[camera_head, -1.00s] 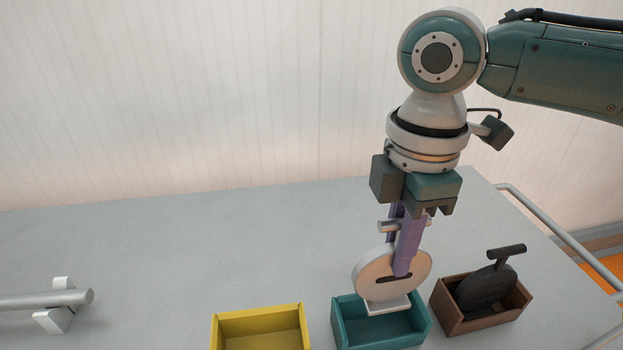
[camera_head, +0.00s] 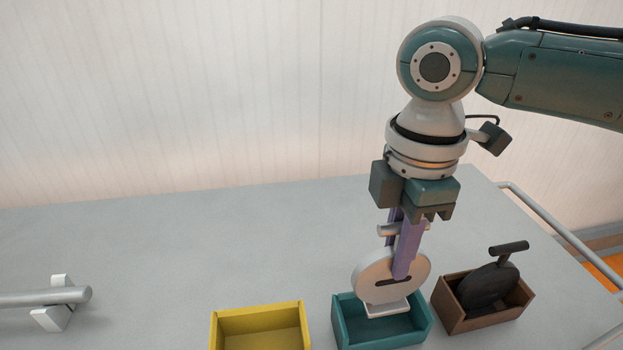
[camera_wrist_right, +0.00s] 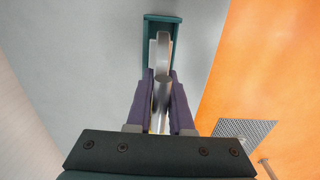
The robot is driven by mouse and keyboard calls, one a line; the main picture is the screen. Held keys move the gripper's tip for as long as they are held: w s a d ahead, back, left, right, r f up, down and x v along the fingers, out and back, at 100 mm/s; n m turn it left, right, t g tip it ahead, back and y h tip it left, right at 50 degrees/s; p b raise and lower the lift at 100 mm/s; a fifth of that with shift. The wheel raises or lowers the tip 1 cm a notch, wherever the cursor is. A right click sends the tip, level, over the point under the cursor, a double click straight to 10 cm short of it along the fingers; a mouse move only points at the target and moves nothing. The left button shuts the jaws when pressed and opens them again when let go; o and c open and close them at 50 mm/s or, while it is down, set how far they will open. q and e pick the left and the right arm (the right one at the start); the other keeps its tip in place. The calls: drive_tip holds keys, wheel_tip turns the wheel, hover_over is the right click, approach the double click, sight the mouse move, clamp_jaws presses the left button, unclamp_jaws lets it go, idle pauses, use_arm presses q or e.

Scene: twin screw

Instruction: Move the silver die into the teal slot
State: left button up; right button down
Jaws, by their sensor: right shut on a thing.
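The silver die (camera_head: 370,274) is a pale upright disc with a dark slit, a flat foot and a short bar handle. My right gripper (camera_head: 402,268), with purple fingers, is shut on it from above. The die is over the teal slot (camera_head: 340,327), an open-topped teal box; its foot is at the box's opening. I cannot tell whether the foot touches the box floor. In the right wrist view the silver handle (camera_wrist_right: 162,95) lies between the fingers, with the teal box (camera_wrist_right: 162,18) beyond. My left gripper is not in view.
A brown box (camera_head: 449,316) holding a dark die (camera_head: 487,288) stands close on the right. An empty yellow box (camera_head: 258,311) stands on the left. A silver rod with a white bracket (camera_head: 58,305) is at far left. The grey table (camera_head: 200,240) is clear behind the boxes.

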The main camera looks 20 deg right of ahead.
sight(388, 288)
drive_tip(key=shift+f+b, duration=1.35)
drive_tip(key=shift+f, duration=1.5)
drive_tip(key=shift+f, duration=0.1)
drive_tip(key=shift+f+b, duration=0.5)
drive_tip(key=shift+f, duration=0.05)
drive_tip(key=c, duration=0.8)
unclamp_jaws()
drive_tip(key=shift+o, duration=0.4)
drive_tip(key=shift+f, duration=0.1)
